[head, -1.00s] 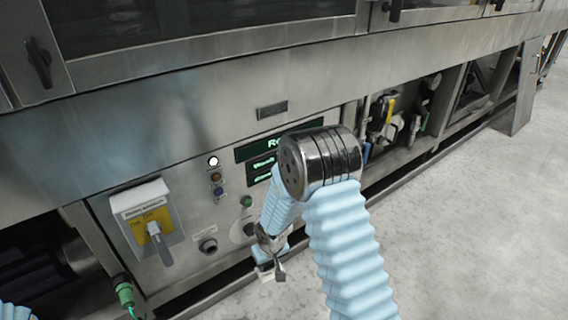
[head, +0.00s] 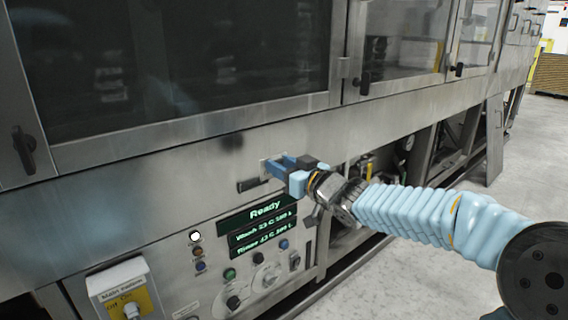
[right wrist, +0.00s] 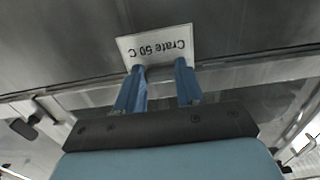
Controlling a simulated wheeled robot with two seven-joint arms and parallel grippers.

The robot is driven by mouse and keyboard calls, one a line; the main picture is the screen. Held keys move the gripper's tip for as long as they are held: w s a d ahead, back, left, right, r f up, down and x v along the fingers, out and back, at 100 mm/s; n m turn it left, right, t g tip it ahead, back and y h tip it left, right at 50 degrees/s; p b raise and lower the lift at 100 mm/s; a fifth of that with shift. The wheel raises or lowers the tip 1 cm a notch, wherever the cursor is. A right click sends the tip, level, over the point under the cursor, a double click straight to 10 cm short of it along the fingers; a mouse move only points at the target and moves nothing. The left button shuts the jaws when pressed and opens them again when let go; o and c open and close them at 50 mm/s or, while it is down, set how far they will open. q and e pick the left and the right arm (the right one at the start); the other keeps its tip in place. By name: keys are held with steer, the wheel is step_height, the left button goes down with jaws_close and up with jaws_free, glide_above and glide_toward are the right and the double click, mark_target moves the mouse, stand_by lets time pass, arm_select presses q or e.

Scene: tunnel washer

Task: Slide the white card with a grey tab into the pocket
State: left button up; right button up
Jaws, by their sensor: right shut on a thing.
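The white card (right wrist: 155,45) reads "Crate 50 C", upside down in the right wrist view. My right gripper (right wrist: 160,82) is shut on its grey tab (right wrist: 160,74), and the lettered part sticks out beyond the fingertips. In the head view, my right gripper (head: 279,163) is in front of the washer's steel panel, and a pale bit of the card (head: 266,167) shows at its fingertips. A dark, narrow holder on the panel, which looks like the pocket (head: 249,185), is just below and left of the fingertips. I cannot tell whether the card touches the panel. My left gripper is out of view.
A green-lettered display (head: 262,211) reading "Ready" is below the holder, with buttons and knobs beside and under it. A yellow-plated switch box (head: 122,287) juts out at lower left. Large windows (head: 180,70) with dark latches are above. Open floor (head: 425,270) lies to the right.

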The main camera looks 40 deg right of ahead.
mark_target(252, 169)
steer(key=shift+s+d+r, duration=0.1)
steer(key=shift+s+r, duration=0.05)
steer(key=shift+r, duration=0.15)
steer(key=shift+w+a+f+b, duration=0.1)
steer(key=shift+w+f+b, duration=0.35)
steer(key=shift+w, duration=1.2)
steer(key=shift+w+a+f+b, duration=0.15)
steer(key=shift+w+f+b, duration=0.25)
steer(key=shift+w, duration=1.2)
steer(key=shift+w+a+f+b, duration=0.1)
steer(key=shift+w+f+b, duration=0.3)
steer(key=shift+w, duration=1.25)
steer(key=shift+f+b, duration=1.35)
steer(key=shift+f, duration=0.35)
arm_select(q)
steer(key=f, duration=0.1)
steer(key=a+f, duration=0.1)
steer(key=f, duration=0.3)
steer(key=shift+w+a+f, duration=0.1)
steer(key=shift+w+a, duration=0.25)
arm_select(e)
steer(key=shift+f, duration=0.1)
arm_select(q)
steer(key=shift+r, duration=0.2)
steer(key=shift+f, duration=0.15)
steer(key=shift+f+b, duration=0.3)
arm_select(e)
steer(key=shift+f, duration=0.35)
